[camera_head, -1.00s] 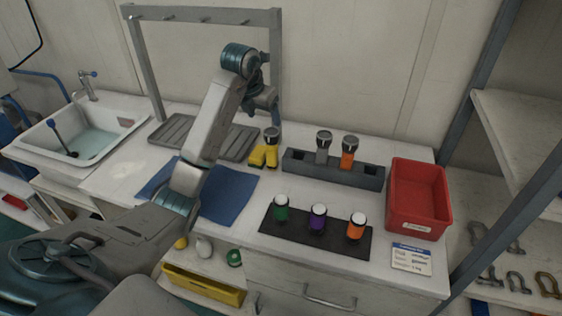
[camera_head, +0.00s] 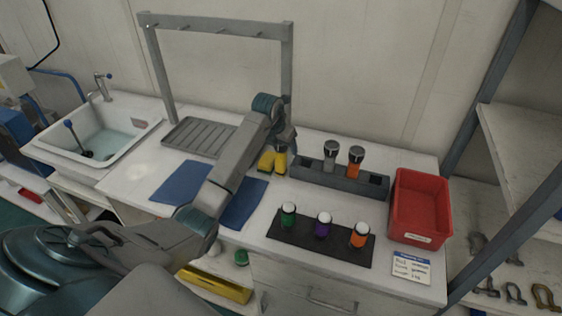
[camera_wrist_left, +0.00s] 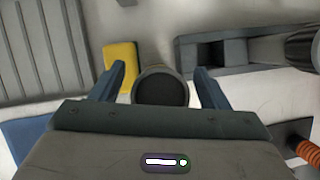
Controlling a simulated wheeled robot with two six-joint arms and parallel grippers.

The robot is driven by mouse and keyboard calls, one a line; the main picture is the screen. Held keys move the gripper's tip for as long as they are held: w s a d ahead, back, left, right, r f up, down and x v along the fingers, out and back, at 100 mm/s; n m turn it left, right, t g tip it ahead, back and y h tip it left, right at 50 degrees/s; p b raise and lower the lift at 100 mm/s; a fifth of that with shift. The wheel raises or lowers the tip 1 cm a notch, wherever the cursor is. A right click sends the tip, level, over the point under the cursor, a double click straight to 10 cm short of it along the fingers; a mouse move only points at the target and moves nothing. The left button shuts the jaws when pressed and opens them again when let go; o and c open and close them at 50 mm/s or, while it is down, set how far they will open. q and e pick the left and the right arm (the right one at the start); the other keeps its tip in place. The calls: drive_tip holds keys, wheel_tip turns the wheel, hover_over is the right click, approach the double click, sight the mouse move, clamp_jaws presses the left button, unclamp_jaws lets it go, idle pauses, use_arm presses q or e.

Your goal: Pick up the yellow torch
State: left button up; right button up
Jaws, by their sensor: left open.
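The yellow torch (camera_head: 280,164) stands on the bench left of the grey rack, its head hidden behind my left gripper in the head view. In the left wrist view its round dark head (camera_wrist_left: 160,88) faces the camera and hides the body. My left gripper (camera_head: 281,147) is open above the torch. In the wrist view the fingers of the left gripper (camera_wrist_left: 160,70) lie on either side of the head, with gaps visible. A second yellow piece (camera_head: 266,161) is close beside the torch on the left. My right gripper is not in view.
The grey rack (camera_head: 310,174) holds a grey torch (camera_head: 330,156) and an orange torch (camera_head: 355,162). A dark mat (camera_head: 290,236) carries green, purple and orange-bodied items. A red bin (camera_head: 421,205) stands right. A grey frame (camera_head: 286,75), ridged tray (camera_head: 200,137) and blue cloth (camera_head: 180,182) are nearby.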

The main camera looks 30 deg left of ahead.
use_arm(q)
drive_tip(key=c, duration=1.5)
clamp_jaws()
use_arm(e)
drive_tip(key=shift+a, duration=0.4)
use_arm(q)
wheel_tip(320, 180, up, 9)
drive_tip(key=b, duration=0.3)
drive_tip(key=shift+b, duration=0.3)
drive_tip(key=shift+r, duration=0.55)
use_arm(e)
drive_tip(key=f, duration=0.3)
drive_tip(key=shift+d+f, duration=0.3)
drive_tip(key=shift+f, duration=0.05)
use_arm(q)
drive_tip(key=shift+r, duration=0.1)
